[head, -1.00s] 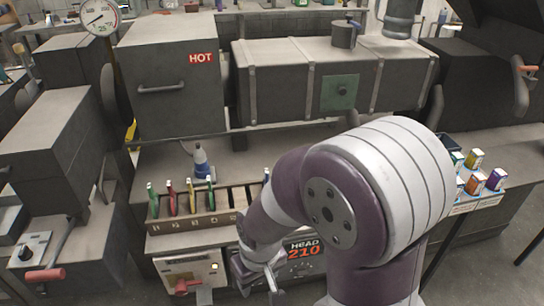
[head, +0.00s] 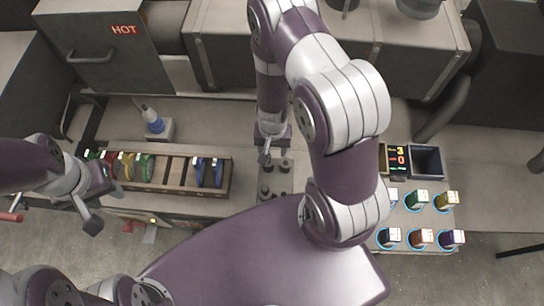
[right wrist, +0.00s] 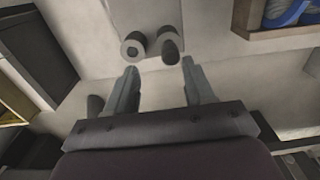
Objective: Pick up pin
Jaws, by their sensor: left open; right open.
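A small grey block (head: 278,194) stands on the bench in the middle of the head view, with several short round dark pegs on top. One of these may be the pin; I cannot tell which. In the right wrist view, a dark peg (right wrist: 170,51) and a hollow round post (right wrist: 133,47) stand on the grey block, just beyond my right fingertips. My right gripper (right wrist: 159,68) is open and empty; in the head view it hangs over the block's back edge (head: 265,152). My left gripper (head: 98,203) is open and empty at the left, by the rack's end.
A wooden rack (head: 165,180) with coloured upright tags lies left of the block. A blue-topped bottle (head: 153,121) stands behind it. To the right are a lit counter with a dark bin (head: 427,161) and a tray of small boxes (head: 418,218).

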